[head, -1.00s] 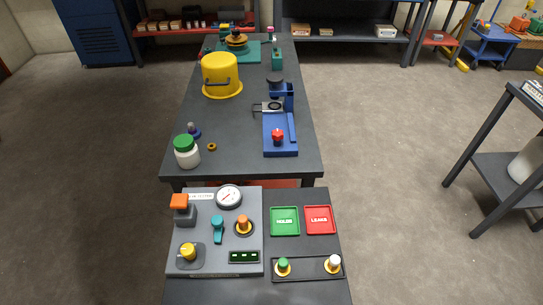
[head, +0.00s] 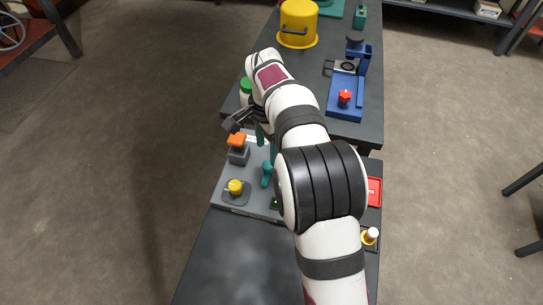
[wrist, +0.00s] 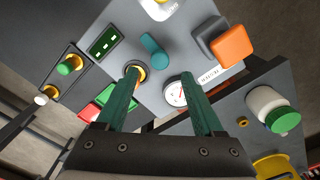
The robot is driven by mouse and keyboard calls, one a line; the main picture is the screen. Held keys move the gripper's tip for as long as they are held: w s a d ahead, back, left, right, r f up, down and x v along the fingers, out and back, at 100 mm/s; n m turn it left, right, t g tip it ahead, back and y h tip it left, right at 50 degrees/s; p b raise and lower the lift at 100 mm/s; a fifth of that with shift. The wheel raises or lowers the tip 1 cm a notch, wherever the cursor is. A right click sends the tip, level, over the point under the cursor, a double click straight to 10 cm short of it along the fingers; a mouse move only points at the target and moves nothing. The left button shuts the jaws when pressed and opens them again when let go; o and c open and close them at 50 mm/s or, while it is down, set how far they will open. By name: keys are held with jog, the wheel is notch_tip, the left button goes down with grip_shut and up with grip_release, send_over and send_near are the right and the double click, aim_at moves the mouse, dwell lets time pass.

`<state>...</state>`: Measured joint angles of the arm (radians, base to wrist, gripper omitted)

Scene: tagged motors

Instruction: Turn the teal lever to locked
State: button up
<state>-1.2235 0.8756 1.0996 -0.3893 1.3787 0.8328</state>
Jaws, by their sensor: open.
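The teal lever (head: 267,172) stands on the grey tester panel (head: 240,205) in the head view, just left of my arm. In the wrist view the teal lever (wrist: 153,48) lies flat-on to the camera, beyond my fingertips and between their lines. My gripper (wrist: 160,74) is open and empty above the panel, its two green fingers apart. The left fingertip overlaps the orange knob (wrist: 140,73) in that view; the white gauge (wrist: 172,94) shows between the fingers. In the head view my gripper (head: 267,144) is partly hidden by my arm. No contact with the lever is visible.
Near the lever are an orange-topped block (wrist: 231,46), a yellow knob (head: 235,187) and a green display (wrist: 104,40). A white jar with a green lid (wrist: 278,118) stands beyond the panel. My arm covers much of the panel's right side in the head view.

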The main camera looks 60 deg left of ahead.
aim_at(268, 165)
notch_tip(268, 165, down, 6)
jog(key=shift+f, duration=0.1)
grip_shut()
dwell(0.4)
